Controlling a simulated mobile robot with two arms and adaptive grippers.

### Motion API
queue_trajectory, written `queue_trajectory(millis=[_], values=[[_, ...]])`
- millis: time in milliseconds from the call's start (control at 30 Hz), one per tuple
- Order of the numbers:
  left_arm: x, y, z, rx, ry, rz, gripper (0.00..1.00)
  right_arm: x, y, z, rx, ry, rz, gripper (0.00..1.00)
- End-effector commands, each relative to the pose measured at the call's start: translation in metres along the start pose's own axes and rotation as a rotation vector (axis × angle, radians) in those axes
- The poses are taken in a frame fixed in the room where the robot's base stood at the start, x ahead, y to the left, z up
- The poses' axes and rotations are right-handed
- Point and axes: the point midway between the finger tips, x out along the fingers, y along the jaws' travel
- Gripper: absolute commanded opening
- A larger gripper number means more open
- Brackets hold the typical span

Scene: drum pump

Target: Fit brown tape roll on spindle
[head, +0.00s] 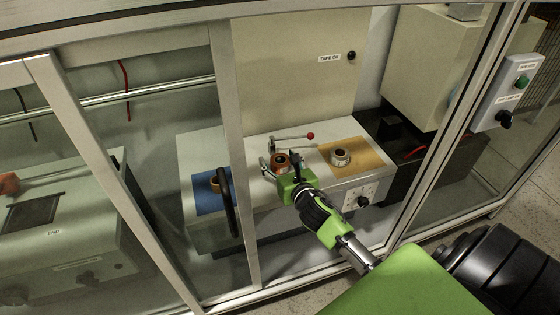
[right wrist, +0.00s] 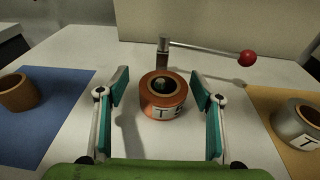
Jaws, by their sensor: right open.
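A brown tape roll (right wrist: 164,98) with a partly hidden label stands upright on the white bench top at the middle of the right wrist view. The rounded tip of a post, the spindle (right wrist: 161,84), shows inside its hole, so the roll appears to sit around it; its seating depth is hidden. The roll also shows in the head view (head: 280,160). My right gripper (right wrist: 159,92) is open, with one finger on each side of the roll and visible gaps. It also shows in the head view (head: 281,164). My left gripper is not in view.
A lever with a red knob (right wrist: 247,58) extends behind the roll. A brown ring (right wrist: 18,92) stands on a blue mat (right wrist: 60,115) at left. A silver roll (right wrist: 297,124) stands on an orange mat (head: 367,155) at right. Cabinet frame posts (head: 228,110) border the opening.

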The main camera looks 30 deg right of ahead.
Motion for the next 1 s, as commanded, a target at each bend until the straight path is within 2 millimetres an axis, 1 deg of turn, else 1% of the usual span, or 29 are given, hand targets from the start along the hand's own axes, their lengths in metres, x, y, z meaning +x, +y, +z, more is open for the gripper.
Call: queue_trajectory(millis=[67,167,267,500,600,700,800,1000], values=[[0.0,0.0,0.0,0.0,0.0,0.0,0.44,-0.003,0.0,-0.001,-0.001,0.001,0.0,0.6],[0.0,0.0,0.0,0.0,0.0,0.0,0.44,-0.014,0.0,-0.001,-0.002,0.001,0.001,0.6],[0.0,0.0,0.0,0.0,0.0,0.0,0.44,-0.033,0.0,-0.001,-0.003,0.001,0.002,0.6],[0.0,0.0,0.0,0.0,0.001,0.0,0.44,-0.084,0.0,-0.002,-0.002,0.002,0.001,0.6],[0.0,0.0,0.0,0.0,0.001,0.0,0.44,-0.101,0.0,-0.001,0.0,0.001,0.001,0.6],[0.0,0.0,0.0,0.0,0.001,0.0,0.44,-0.112,0.0,-0.001,0.0,0.0,0.001,0.6],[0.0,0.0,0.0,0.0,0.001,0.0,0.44,-0.118,0.0,0.0,0.0,-0.001,0.0,0.6],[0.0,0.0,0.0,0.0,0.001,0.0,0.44,-0.12,0.0,0.001,0.0,-0.002,0.0,0.6]])
